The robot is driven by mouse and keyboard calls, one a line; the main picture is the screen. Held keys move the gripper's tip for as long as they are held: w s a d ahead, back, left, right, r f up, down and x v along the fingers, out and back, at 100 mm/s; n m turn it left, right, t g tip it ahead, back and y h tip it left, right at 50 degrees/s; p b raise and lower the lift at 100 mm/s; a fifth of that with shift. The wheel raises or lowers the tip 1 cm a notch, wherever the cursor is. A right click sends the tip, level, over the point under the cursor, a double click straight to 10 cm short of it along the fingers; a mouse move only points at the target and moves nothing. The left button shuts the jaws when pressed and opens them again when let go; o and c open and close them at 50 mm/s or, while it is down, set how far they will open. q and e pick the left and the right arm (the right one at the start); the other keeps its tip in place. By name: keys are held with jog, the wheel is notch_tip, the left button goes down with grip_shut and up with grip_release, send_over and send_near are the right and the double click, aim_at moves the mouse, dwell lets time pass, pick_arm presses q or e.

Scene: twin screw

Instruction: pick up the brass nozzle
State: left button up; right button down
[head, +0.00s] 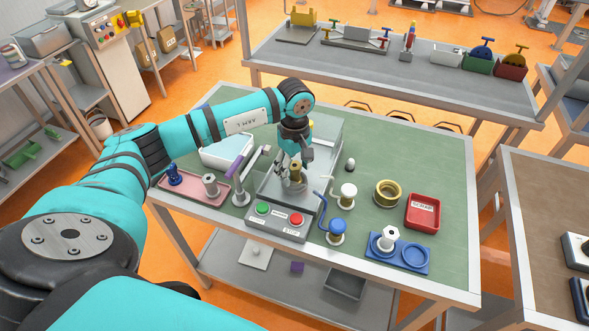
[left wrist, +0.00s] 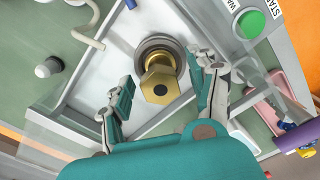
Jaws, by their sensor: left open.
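The brass nozzle (head: 296,172) stands on a round grey seat on the grey machine in the middle of the green table. In the left wrist view the nozzle (left wrist: 160,83) shows a hexagonal brass body with a dark central hole. My left gripper (head: 291,170) is right at the nozzle, pointing down from above. In the left wrist view its two fingers (left wrist: 162,95) are spread on either side of the nozzle, with a gap on each side. It is open and holds nothing. My right gripper is not in view.
A control box (head: 277,222) with green and red buttons stands in front. A pink tray (head: 223,192), a white bin (head: 228,150), a brass ring (head: 387,193), a red bin (head: 422,211) and a blue tray (head: 408,259) stand around. The table's right rear is clear.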

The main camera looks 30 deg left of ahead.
pick_arm(q)
jog(key=shift+f, duration=0.25)
jog(key=c, duration=0.6)
grip_shut()
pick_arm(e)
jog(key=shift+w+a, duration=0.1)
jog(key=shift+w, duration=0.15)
pick_arm(q)
jog(key=shift+r, duration=0.15)
